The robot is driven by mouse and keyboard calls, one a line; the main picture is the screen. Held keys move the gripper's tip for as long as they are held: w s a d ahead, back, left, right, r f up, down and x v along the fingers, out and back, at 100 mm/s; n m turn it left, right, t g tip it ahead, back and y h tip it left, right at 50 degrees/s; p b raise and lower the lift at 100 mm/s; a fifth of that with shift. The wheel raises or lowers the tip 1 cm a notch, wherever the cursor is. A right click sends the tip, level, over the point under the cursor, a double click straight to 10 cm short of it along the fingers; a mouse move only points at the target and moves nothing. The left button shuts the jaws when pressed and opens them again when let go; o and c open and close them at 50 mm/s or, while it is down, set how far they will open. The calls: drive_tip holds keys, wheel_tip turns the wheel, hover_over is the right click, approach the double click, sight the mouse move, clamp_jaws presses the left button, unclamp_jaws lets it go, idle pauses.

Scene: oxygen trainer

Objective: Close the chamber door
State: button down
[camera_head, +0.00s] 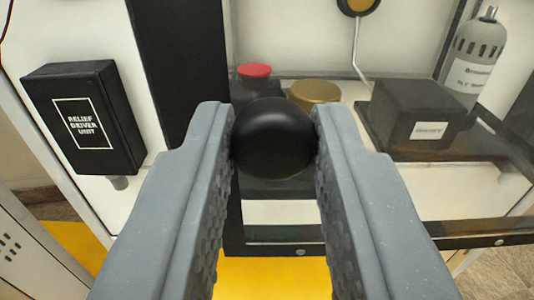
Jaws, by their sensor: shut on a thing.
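My gripper (274,138) reaches forward in the middle of the view, its two grey textured fingers shut on a round black knob (274,140). The knob sits between the fingertips and hides what is right behind it. The chamber door (182,90) shows as a dark frame with a glass pane around and behind the knob. Its black upright is left of the knob and its lower dark rail (390,235) runs to the right. I cannot tell whether the door is fully closed.
A black box marked "Relief Driver Unit" (85,118) is on the white panel at left. Behind the glass are a red-capped item (254,71), a gold lid (315,92), a dark box (415,115) and a grey cylinder (477,60). A yellow surface (270,275) lies below.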

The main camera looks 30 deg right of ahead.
drive_tip(key=shift+r, duration=0.25)
drive_tip(key=c, duration=1.2)
unclamp_jaws()
drive_tip(key=shift+w+f, duration=0.15)
drive_tip(key=shift+c, duration=0.2)
drive_tip(key=shift+s+a+f, duration=0.15)
drive_tip(key=shift+s+a, duration=0.1)
drive_tip(key=shift+s, duration=0.25)
drive_tip(key=b+v, duration=0.1)
drive_tip(key=v, duration=1.1)
drive_tip(key=shift+s, duration=0.35)
drive_tip(key=shift+a, duration=0.1)
